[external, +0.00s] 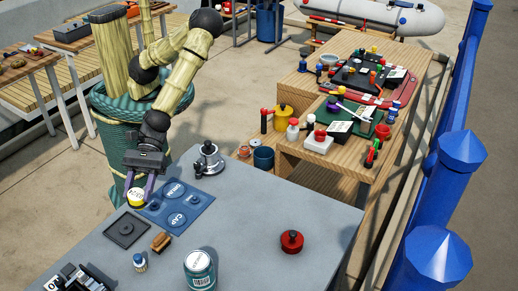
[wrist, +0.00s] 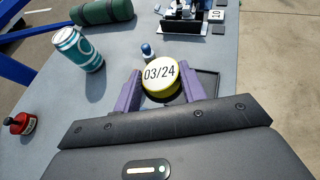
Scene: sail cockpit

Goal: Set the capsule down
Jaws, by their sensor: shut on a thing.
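The capsule is a short round yellow piece with a white top marked "03/24" (wrist: 160,74). My gripper (wrist: 160,88) is shut on it, with one purple finger on each side. In the external view the capsule (external: 136,197) is between my gripper's fingers (external: 139,190), at the left edge of the grey table. A dark square tray (wrist: 207,84) is behind and right of the capsule in the wrist view; it also shows in the external view (external: 127,229). A blue mat with round outlines, one lettered "CAP" (external: 178,220), lies beside it. I cannot tell how high the capsule is above the table.
A teal-and-white can (external: 199,268), a small blue-topped bottle (external: 140,262), a brown block (external: 161,241) and a red knobbed piece (external: 292,241) stand on the grey table. A metal pot-like piece (external: 208,160) stands behind the mat. The table's right part is mostly clear.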

